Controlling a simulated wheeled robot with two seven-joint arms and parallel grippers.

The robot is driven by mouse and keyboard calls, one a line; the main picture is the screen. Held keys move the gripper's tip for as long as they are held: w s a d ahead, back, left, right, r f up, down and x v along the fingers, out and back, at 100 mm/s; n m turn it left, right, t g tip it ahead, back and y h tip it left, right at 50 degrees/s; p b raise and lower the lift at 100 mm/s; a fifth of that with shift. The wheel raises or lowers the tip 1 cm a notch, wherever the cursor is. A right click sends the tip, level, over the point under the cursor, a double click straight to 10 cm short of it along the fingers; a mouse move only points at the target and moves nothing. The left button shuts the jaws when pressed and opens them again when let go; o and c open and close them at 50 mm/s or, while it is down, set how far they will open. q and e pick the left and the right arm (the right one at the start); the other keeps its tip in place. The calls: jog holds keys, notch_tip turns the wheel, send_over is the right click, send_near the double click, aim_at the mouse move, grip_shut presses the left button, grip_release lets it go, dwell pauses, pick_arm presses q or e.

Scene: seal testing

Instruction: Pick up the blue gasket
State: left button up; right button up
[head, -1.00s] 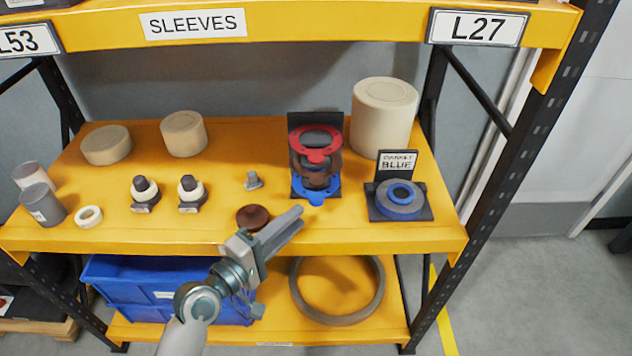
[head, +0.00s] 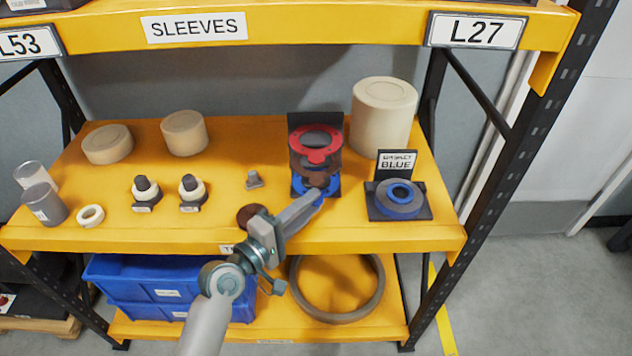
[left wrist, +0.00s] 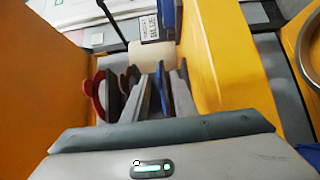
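A blue gasket (head: 331,187) sits low in a dark upright stand on the shelf, below a red gasket (head: 316,141) and a brown one. My left gripper (head: 318,192) reaches in from the front, its tips at the blue gasket's front tab, partly hiding it. In the left wrist view, the fingers (left wrist: 158,95) are apart, with a blue edge (left wrist: 162,88) between them; I cannot tell whether they touch it. My right gripper is not in view.
A large cream cylinder (head: 384,114) stands behind the pad. A brown disc (head: 250,216) lies left of the gripper, with a small grey part (head: 254,180) behind it. Yellow shelf surface (head: 230,150) is free left of the stand. The upper beam (head: 330,27) crosses overhead.

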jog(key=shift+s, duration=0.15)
pick_arm(q)
grip_shut()
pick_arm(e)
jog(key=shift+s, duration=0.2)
